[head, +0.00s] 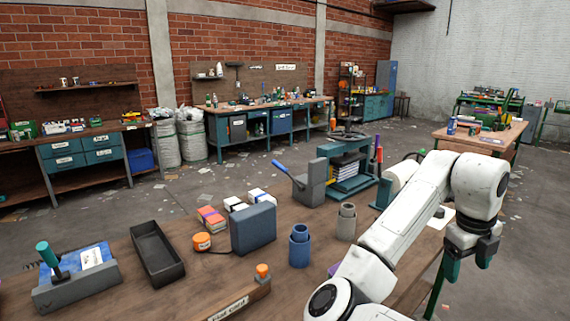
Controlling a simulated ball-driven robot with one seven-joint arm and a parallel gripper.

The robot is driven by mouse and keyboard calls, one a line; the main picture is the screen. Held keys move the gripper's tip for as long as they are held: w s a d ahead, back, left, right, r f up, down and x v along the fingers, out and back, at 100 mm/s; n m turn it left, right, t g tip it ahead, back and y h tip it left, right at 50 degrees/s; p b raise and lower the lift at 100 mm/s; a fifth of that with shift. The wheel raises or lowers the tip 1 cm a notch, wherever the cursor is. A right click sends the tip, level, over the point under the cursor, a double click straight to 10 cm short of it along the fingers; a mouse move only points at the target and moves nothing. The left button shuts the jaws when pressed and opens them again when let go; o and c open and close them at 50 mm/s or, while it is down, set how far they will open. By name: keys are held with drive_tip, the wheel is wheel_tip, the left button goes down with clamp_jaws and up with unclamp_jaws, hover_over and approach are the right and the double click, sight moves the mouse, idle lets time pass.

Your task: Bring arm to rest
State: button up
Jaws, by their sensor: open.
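My white arm (405,230) rises from the lower middle of the head view, bends at the upper right and points down at its end. My gripper (468,270) hangs at the right, past the right edge of the near workbench (205,285). Its dark green-tipped fingers are apart, with nothing seen between them. The arm hides part of the bench's right side.
On the bench stand a black tray (157,252), a dark blue-grey block (253,228), a blue cylinder (299,246), a grey cylinder (346,221) and a green rack (347,165). A wooden table (480,137) stands behind at right. Open floor (535,230) lies right of the gripper.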

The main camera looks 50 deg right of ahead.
drive_tip(key=w+a+f+n+t+h, duration=0.15)
drive_tip(key=w+a+f+n, duration=0.4)
drive_tip(key=n, duration=0.65)
drive_tip(key=w+a+f+n+h, duration=0.2)
drive_tip(key=w+a+f+n, duration=0.2)
drive_tip(key=f+n, duration=0.55)
drive_tip(key=s+a+f+n+y, duration=0.1)
drive_tip(key=s+a+f+n, duration=0.1)
drive_tip(key=a+f+n, duration=0.2)
drive_tip(key=s+a+f+n+y, duration=0.2)
drive_tip(key=a+f+n, duration=0.2)
drive_tip(key=a+n, duration=0.6)
drive_tip(key=s+a+f+n+y, duration=0.2)
drive_tip(key=a+f+n, duration=0.2)
drive_tip(key=a+n, duration=0.3)
drive_tip(key=a, duration=0.4)
drive_tip(key=shift+s+a+f+t, duration=0.15)
drive_tip(key=shift+s+f+t, duration=0.15)
drive_tip(key=shift+s+t, duration=0.05)
drive_tip(key=shift+y, duration=0.25)
